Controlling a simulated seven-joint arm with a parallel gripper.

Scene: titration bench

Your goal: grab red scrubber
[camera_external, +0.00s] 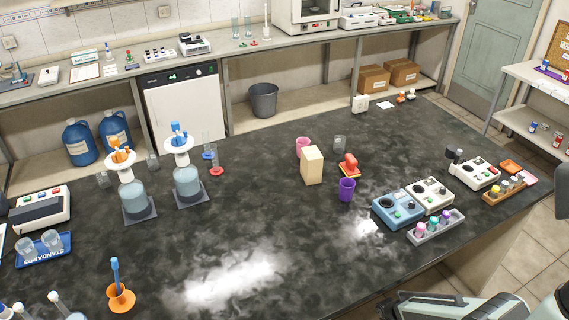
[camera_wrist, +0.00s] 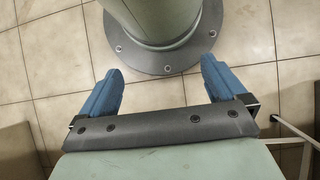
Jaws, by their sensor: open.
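The red scrubber (camera_external: 350,161) sits on the dark bench right of centre in the external view. It has a red top and a yellow underside. A tan block (camera_external: 312,166) stands just left of it, and a purple cup (camera_external: 346,190) stands just in front. My gripper (camera_wrist: 160,72) shows in the wrist view with its two blue fingers wide apart and nothing between them. It points down at the tiled floor and my own round base, away from the bench. The scrubber is not in the wrist view.
A pink cup (camera_external: 302,147) and a grey clear cup (camera_external: 339,144) stand behind the scrubber. A blue instrument (camera_external: 397,209) and a vial rack (camera_external: 437,227) lie to the right. Two bottles on stands (camera_external: 187,184) are to the left. The bench's front middle is clear.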

